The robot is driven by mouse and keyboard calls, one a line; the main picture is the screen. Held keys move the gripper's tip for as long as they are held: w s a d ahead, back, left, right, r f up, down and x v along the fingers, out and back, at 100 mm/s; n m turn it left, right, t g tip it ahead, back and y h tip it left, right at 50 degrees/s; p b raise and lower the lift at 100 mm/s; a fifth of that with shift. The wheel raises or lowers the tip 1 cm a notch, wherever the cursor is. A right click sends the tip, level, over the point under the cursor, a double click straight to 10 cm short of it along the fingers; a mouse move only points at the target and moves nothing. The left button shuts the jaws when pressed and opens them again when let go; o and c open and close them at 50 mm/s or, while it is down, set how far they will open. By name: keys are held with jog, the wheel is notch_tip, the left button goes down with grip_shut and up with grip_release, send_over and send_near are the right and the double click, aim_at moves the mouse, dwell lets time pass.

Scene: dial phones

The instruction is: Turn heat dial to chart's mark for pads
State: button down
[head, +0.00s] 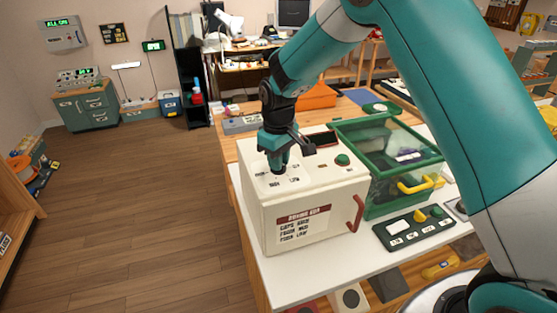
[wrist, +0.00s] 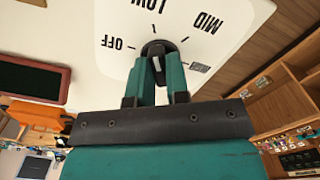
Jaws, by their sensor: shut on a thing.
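A cream box (head: 335,193) stands on the white bench top. Its top carries the heat dial, mostly hidden by my gripper (head: 279,173) in the head view. In the wrist view the dial (wrist: 153,48) is a small black knob on a white plate marked OFF, LOW and MID, with a fourth mark partly seen at right. My gripper (wrist: 158,66) is shut on the knob, one teal finger at each side. The knob's pointer direction is unclear. The chart (head: 303,224) on the box front has a red heading and several lines, too blurred to read surely.
A red handle (head: 357,213) sticks out at the box's front right, and a green button (head: 342,160) sits on its top. A green-framed clear case (head: 405,165) with a yellow handle stands close at right. A dark button panel (head: 413,230) lies before it. The floor at left is clear.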

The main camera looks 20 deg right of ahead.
jog(key=shift+w+r, duration=0.1)
dwell(0.3)
jog(key=c, duration=1.1)
grip_release()
notch_tip(320, 180, up, 17)
jog(key=b, duration=0.3)
jog(key=shift+r, duration=0.15)
